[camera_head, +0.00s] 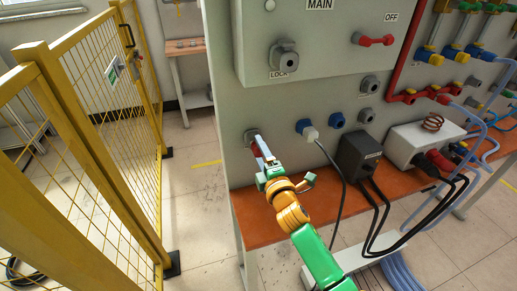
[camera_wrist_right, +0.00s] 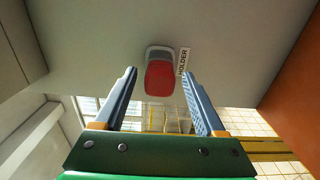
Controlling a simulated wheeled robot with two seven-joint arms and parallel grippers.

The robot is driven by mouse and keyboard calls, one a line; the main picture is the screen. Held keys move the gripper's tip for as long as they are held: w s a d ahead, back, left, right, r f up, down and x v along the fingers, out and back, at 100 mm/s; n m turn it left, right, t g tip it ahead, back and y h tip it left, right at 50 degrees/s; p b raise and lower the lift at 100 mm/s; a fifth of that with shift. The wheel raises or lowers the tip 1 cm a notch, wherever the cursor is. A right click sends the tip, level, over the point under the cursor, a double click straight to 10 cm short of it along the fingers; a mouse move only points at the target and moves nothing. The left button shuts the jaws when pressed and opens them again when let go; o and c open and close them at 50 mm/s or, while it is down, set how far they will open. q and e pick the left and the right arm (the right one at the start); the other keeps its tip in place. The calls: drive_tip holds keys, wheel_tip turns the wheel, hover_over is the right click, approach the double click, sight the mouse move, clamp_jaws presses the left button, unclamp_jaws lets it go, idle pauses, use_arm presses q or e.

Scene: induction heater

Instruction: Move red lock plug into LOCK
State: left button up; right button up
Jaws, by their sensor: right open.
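The red lock plug (camera_wrist_right: 160,77) sits in a grey socket marked HOLDER on the panel in the right wrist view. In the head view, the holder socket (camera_head: 251,135) is at the panel's lower left, and the plug is mostly hidden by my gripper. My right gripper (camera_wrist_right: 159,75) is open, with one finger on each side of the plug in the wrist view; I see no contact. It also shows in the head view (camera_head: 261,150), reaching up to the holder. The grey LOCK socket (camera_head: 284,58) is higher on the raised box. My left gripper is out of view.
A red switch handle (camera_head: 375,40) marked OFF is right of LOCK. Blue sockets (camera_head: 336,120) and a plugged cable (camera_head: 309,132) are right of my gripper. An orange shelf (camera_head: 262,222) runs below. A yellow fence (camera_head: 95,110) stands at left, with open floor between.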

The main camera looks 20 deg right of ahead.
idle(0.3)
drive_tip(key=shift+c, duration=0.2)
clamp_jaws()
drive_tip(key=shift+f, duration=0.1)
drive_tip(key=shift+s+f+p, duration=0.1)
drive_tip(key=shift+s+p, duration=0.05)
drive_tip(key=shift+p, duration=0.2)
drive_tip(key=shift+s+r+p, duration=0.2)
drive_tip(key=shift+s+p, duration=0.2)
drive_tip(key=shift+s, duration=0.7)
drive_tip(key=shift+s, duration=0.15)
